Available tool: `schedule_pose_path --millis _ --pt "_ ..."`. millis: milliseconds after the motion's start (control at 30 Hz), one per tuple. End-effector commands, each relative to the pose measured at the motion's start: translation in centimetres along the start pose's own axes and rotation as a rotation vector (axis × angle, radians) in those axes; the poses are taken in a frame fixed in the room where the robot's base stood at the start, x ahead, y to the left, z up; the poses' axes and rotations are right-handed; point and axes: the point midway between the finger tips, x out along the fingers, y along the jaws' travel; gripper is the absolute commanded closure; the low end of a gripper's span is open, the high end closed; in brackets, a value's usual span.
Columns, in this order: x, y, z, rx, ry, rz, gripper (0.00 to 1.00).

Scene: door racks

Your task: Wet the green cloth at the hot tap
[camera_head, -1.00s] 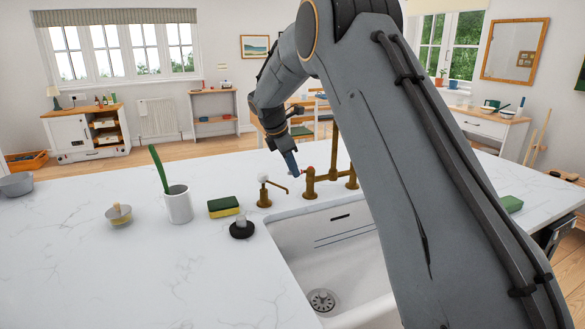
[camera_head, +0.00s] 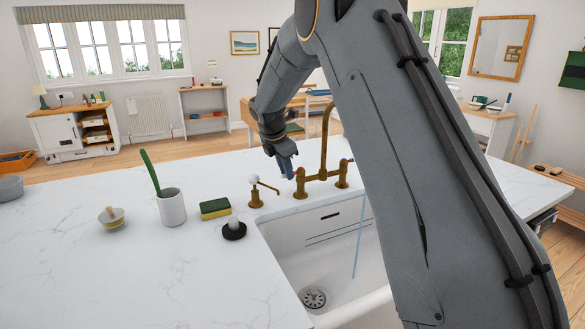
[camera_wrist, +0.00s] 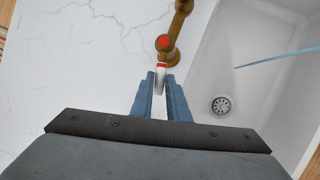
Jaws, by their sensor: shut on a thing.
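The brass mixer tap (camera_head: 324,140) stands at the back edge of the sink. Its red-marked hot valve (camera_wrist: 164,43) has a white lever with a red band (camera_wrist: 161,67), which lies between my gripper's fingertips. My gripper (camera_wrist: 160,82) is shut on this lever; in the head view it (camera_head: 288,170) is beside the left valve. A thin blue stream of water (camera_head: 359,235) falls into the sink and also shows in the wrist view (camera_wrist: 275,57). I see no green cloth in either current view; my arm covers part of the counter.
The white sink (camera_head: 335,278) has a drain (camera_head: 314,298) and no cloth visible inside. A soap pump (camera_head: 256,192), a green-and-yellow sponge (camera_head: 215,209), a black dish with a knob (camera_head: 234,230) and a white mug (camera_head: 171,207) stand left of it. The counter's left front is clear.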

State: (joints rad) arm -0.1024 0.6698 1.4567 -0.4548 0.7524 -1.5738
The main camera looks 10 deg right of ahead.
Motion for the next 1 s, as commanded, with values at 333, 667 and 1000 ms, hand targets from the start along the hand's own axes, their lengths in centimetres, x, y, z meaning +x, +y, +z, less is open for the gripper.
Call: schedule_pose_path --millis 333,667,1000 --pt "-0.2 0.1 -0.2 -0.010 -0.001 0.004 0.82" --pt "-0.1 0.1 -0.2 -0.009 0.000 0.003 0.67" --pt "-3.5 0.2 -0.2 -0.008 -0.002 0.006 0.67"
